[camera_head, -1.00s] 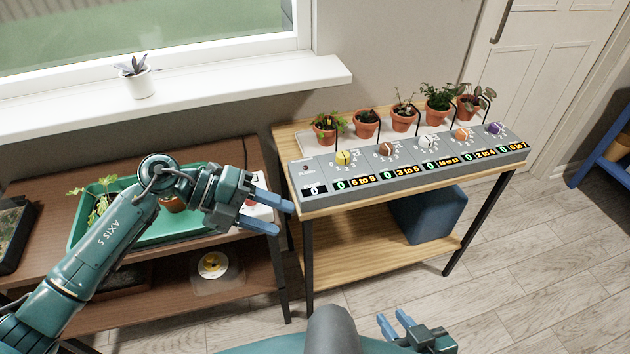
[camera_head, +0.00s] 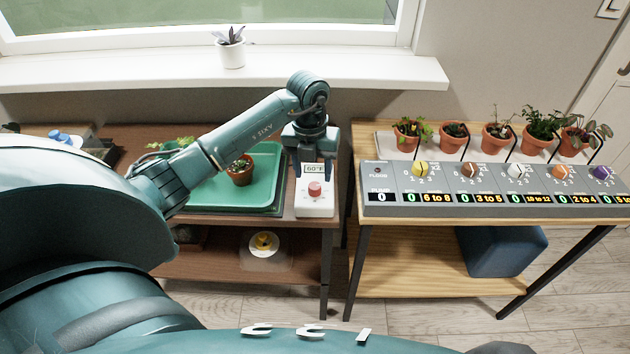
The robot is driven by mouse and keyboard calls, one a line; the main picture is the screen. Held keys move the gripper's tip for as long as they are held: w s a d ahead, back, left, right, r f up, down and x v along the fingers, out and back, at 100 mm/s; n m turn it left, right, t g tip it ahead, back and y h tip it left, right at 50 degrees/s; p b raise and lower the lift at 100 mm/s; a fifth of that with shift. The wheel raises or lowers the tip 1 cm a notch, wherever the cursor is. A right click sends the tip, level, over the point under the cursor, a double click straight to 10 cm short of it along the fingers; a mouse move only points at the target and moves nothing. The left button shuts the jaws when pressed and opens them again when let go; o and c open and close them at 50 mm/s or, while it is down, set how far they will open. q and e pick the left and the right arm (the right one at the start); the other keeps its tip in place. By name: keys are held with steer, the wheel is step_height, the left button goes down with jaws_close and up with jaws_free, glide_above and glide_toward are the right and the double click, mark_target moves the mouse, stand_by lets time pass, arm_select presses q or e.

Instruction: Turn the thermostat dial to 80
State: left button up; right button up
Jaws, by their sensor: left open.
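The thermostat (camera_head: 314,206) is a white box at the right end of the brown table. Its small display (camera_head: 315,169) appears to read 60°F. A red round dial (camera_head: 315,189) sits on its face below the display. My left gripper (camera_head: 312,173) points down over the thermostat, its fingers spread on either side of the display and dial. It is open and holds nothing. Whether the fingers touch the thermostat I cannot tell. My right gripper is out of view.
A green tray (camera_head: 205,196) with a potted plant (camera_head: 240,172) lies just left of the thermostat. A grey control panel (camera_head: 480,204) with coloured knobs stands on the light wood table (camera_head: 385,260) to the right, before several potted plants. A windowsill (camera_head: 130,70) runs behind.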

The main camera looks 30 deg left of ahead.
mark_target(314, 186)
arm_select(q)
steer(key=shift+d+f, duration=0.1)
steer(key=shift+f, duration=2.05)
steer(key=shift+c, duration=0.2)
steer(key=c, duration=0.9)
